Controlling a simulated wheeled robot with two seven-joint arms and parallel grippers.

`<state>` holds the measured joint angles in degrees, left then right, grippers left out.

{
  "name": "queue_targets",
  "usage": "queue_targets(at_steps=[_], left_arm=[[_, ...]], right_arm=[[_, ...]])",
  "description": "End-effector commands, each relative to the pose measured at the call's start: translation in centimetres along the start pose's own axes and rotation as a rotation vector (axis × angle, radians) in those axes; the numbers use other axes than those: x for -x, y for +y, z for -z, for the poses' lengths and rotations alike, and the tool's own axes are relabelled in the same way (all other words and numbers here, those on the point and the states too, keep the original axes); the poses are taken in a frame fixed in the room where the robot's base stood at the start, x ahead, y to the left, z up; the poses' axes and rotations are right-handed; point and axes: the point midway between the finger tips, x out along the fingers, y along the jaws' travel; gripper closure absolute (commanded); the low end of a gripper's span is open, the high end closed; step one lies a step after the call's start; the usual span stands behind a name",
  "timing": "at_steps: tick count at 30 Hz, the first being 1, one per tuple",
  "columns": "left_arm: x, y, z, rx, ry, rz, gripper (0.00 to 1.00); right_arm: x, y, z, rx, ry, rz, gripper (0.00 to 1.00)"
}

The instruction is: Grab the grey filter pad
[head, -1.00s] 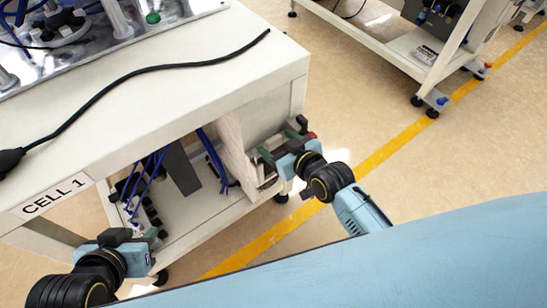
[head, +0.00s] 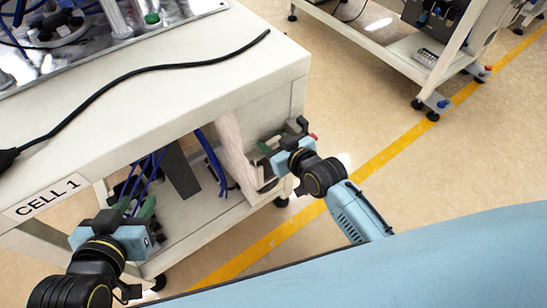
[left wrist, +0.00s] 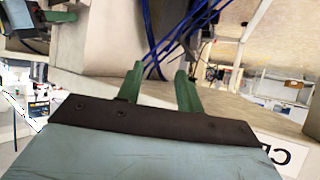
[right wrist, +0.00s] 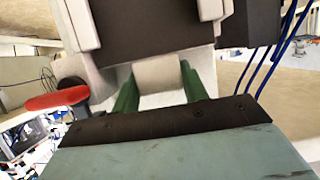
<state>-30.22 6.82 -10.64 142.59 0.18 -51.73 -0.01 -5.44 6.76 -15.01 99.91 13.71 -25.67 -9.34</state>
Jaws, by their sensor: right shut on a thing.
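My right gripper (head: 268,150) is beside the right end of the white cart. In the right wrist view its green fingers (right wrist: 157,88) are closed on a pale grey-white block (right wrist: 158,75), with a dark grey box (right wrist: 150,25) just beyond. I cannot tell whether this block is the grey filter pad. My left gripper (head: 142,207) is under the cart's front edge, pointing at its lower bay. In the left wrist view its green fingers (left wrist: 158,85) stand apart with nothing between them. A flat grey upright piece (head: 182,172) shows inside the bay.
The cart top (head: 190,90) carries a black cable (head: 130,75). Blue hoses (head: 210,160) hang in the bay near my left gripper. A red knob (right wrist: 58,100) is close to my right gripper. A second cart (head: 400,50) stands back right, with clear floor between.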

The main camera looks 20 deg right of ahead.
Motion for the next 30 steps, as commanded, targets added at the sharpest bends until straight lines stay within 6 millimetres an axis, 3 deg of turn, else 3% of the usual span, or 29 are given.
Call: queue_targets(at_steps=[1, 5, 17, 30], left_arm=[[0.0, 0.0, 0.0, 0.000, 0.000, 0.000, 0.64], [0.0, 0.0, 0.0, 0.000, -0.001, 0.000, 0.64], [0.1, 0.0, -0.3, 0.000, -0.025, 0.001, 0.64], [2.3, -1.2, -6.0, 0.008, -0.359, 0.030, 0.64]], right_arm=[[0.0, 0.0, 0.0, 0.000, 0.000, 0.000, 0.75], [0.0, 0.0, 0.0, 0.000, 0.000, 0.000, 0.91], [0.1, 0.0, 0.1, 0.000, 0.000, 0.000, 0.91], [0.5, 0.0, 1.3, 0.000, 0.000, 0.000, 0.91]])
